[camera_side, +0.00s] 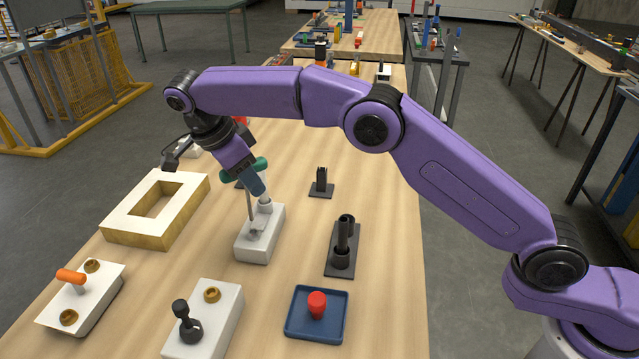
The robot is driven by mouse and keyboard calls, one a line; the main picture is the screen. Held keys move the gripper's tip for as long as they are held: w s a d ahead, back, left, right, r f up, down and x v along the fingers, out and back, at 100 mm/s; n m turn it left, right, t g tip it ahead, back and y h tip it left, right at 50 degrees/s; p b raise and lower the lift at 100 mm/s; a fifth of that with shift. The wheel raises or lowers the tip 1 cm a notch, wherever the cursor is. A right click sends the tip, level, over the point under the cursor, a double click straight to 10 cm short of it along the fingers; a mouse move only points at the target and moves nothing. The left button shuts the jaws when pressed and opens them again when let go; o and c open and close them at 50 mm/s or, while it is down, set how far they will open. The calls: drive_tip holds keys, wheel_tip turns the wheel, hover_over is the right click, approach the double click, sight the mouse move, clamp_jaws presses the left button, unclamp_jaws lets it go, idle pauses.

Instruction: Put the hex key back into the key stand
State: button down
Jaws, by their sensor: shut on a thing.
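The hex key has a green handle (259,164) and a thin grey shaft (249,205) that points down, nearly upright. My gripper (254,172) is shut on the hex key at its green handle. A white block (257,247), which looks like the key stand, lies under it, with a short pale post (265,204) on top. The shaft's lower end is at the block's top face near a small grey fitting. I cannot tell whether the tip is in a hole or just in front of it. My gripper hides part of the handle.
A wooden frame with a square opening (123,239) is at left. A black holder (341,264) and a blue tray (292,335) with a red knob (317,303) are at right. White blocks with an orange handle (71,276) and a black knob (188,325) are in front.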

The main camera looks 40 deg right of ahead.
drive_tip(key=shift+d, duration=0.1)
idle(0.3)
drive_tip(key=shift+w+d+r, duration=0.2)
drive_tip(key=shift+d, duration=0.1)
drive_tip(key=w+d+r+n+t+y, duration=0.1)
drive_tip(key=d+r+n+t, duration=0.15)
drive_tip(key=d+n, duration=0.7)
drive_tip(key=s+d+n+t+y, duration=0.1)
drive_tip(key=s+d+n, duration=0.15)
drive_tip(key=d, duration=0.65)
drive_tip(key=s+d+n+t+y, duration=0.1)
drive_tip(key=s+d, duration=0.3)
drive_tip(key=d, duration=0.5)
drive_tip(key=w+a+f+m, duration=0.2)
drive_tip(key=w, duration=0.5)
drive_tip(key=w+a+f+m+g+h, duration=0.1)
drive_tip(key=w+a+f+m, duration=0.1)
drive_tip(key=w, duration=0.5)
drive_tip(key=shift+w+a+h, duration=0.3)
drive_tip(key=shift+w+a, duration=0.1)
drive_tip(key=shift+a, duration=0.2)
drive_tip(key=shift+f, duration=0.15)
